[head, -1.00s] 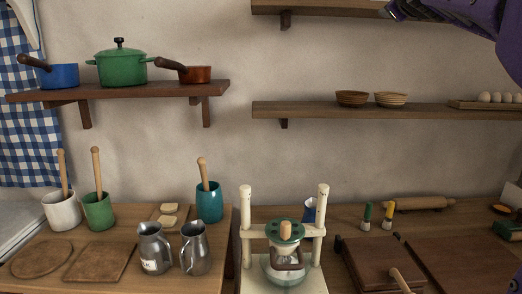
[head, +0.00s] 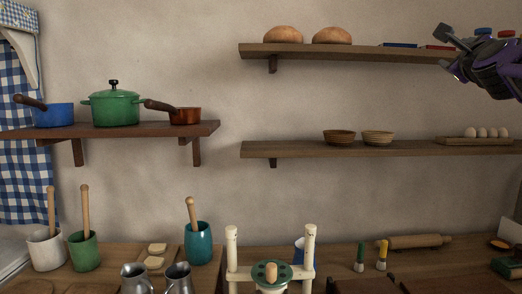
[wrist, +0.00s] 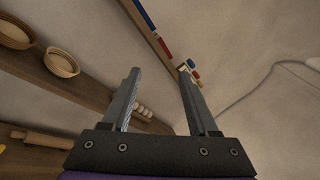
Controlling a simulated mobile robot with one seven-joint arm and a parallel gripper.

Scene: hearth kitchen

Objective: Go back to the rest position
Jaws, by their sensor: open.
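My gripper (head: 447,50) is at the upper right of the head view, in front of the right end of the upper shelf (head: 340,52). In the wrist view my gripper (wrist: 158,85) shows two grey fingers set well apart with nothing between them. It is open and touches nothing that I can see. The wrist view is tilted and looks past the fingers at the wall and the shelves.
The lower right shelf (head: 300,148) holds two bowls (head: 340,136) and an egg tray (head: 470,140). Two loaves (head: 283,34) sit on the upper shelf. A left shelf (head: 130,129) carries pots. Below, the counter holds jugs (head: 178,278), crocks (head: 198,243) and a white-posted stand (head: 232,255).

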